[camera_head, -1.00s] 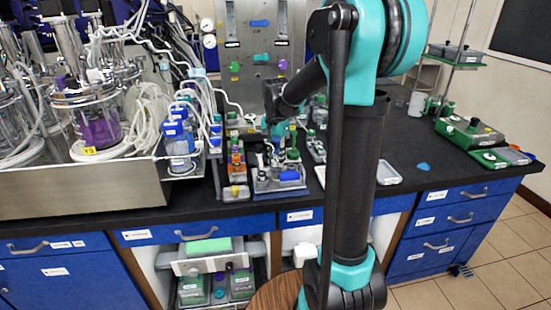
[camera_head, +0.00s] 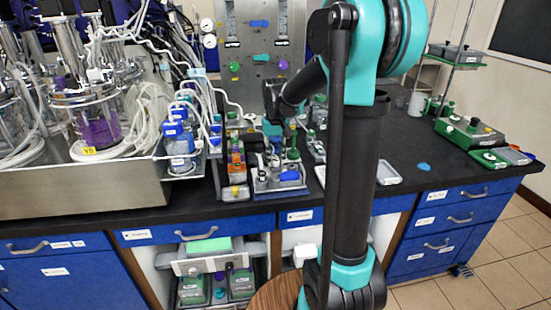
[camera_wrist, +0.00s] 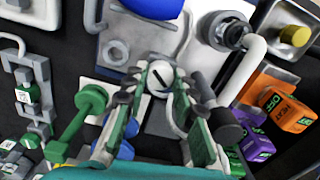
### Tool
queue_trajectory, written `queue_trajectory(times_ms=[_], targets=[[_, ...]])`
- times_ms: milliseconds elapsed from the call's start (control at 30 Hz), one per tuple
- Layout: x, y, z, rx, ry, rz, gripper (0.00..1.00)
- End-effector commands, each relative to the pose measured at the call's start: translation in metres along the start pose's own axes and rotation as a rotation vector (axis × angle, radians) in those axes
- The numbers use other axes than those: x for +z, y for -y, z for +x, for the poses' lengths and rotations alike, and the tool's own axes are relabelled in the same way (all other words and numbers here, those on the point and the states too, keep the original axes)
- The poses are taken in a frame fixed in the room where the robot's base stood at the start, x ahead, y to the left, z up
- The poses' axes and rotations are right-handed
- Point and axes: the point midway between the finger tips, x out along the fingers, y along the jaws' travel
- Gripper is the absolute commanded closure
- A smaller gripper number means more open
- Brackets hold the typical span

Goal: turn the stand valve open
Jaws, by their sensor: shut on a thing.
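In the wrist view a small round whitish knob with a dark slot across its face, apparently the stand valve (camera_wrist: 160,75), sits between the fingertips of my gripper (camera_wrist: 162,84). The grey and green fingers are closed on it from both sides. The knob's base and stem are largely hidden by the fingers. In the head view my gripper (camera_head: 270,146) reaches down to the small stand (camera_head: 262,187) on the bench, and the knob cannot be made out there.
A blue part (camera_head: 289,175) lies at the stand's front. Blue-capped bottles (camera_head: 178,130) stand left of the stand. The bench at right (camera_head: 405,155) has free room.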

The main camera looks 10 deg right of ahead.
Motion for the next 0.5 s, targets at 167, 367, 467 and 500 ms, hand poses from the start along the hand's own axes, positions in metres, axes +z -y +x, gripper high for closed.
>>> queue_trajectory(times_ms=[167, 367, 467, 500], targets=[[-0.0003, 0.0, -0.0003, 0.0, 0.0, -0.168, 1.0], [-0.0003, -0.0001, -0.0003, 0.0, 0.0, -0.35, 1.0], [-0.0003, -0.0001, -0.0003, 0.0, -0.001, -0.43, 1.0], [-0.0004, -0.0001, -0.0003, 0.0, -0.001, -0.46, 1.0]])
